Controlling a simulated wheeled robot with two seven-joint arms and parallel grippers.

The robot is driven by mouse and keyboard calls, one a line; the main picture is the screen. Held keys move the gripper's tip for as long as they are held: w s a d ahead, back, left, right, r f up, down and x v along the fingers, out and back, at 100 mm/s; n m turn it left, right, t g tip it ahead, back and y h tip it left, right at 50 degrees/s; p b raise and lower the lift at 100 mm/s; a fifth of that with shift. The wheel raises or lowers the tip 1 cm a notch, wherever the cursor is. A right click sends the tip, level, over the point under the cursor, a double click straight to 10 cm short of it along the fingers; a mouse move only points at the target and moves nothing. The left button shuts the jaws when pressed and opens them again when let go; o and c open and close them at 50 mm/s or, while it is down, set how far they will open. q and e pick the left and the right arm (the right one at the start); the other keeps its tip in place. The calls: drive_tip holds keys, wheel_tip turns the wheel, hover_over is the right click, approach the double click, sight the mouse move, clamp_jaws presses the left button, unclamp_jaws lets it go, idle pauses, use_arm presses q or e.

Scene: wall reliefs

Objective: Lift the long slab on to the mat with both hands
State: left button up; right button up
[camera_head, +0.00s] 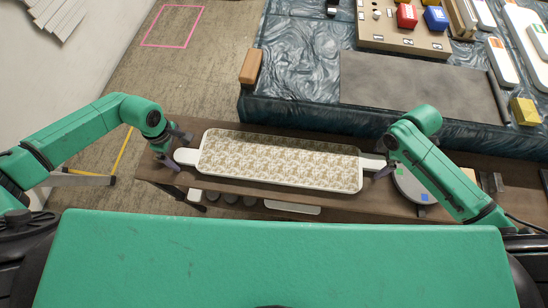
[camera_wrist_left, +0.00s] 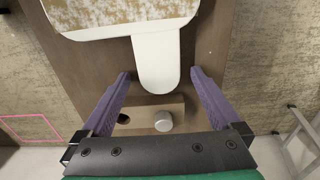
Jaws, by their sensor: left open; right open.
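The long slab (camera_head: 280,160) is white-rimmed with a mottled tan and white face and a white handle at each end. It lies flat on a brown bench (camera_head: 155,168). My left gripper (camera_head: 177,150) is open at the slab's left handle (camera_head: 187,156). In the left wrist view the handle's end (camera_wrist_left: 157,65) shows between the spread purple fingertips (camera_wrist_left: 160,75), with gaps on both sides. My right gripper (camera_head: 384,158) is open at the right handle (camera_head: 371,163); its far finger is partly hidden. The grey mat (camera_head: 410,82) lies flat and bare on the dark-draped table behind.
A brown block (camera_head: 250,66) stands at the draped table's left edge. A wooden board (camera_head: 400,42) with red and blue blocks lies beyond the mat, and a yellow block (camera_head: 525,111) is to its right. A round grey disc (camera_head: 410,186) sits beneath my right arm.

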use_arm(q)
drive_tip(key=shift+c, duration=0.3)
use_arm(e)
drive_tip(key=shift+c, duration=0.3)
use_arm(q)
clamp_jaws()
use_arm(e)
clamp_jaws()
use_arm(q)
drive_tip(key=shift+r, duration=0.1)
use_arm(e)
drive_tip(key=shift+r, duration=0.15)
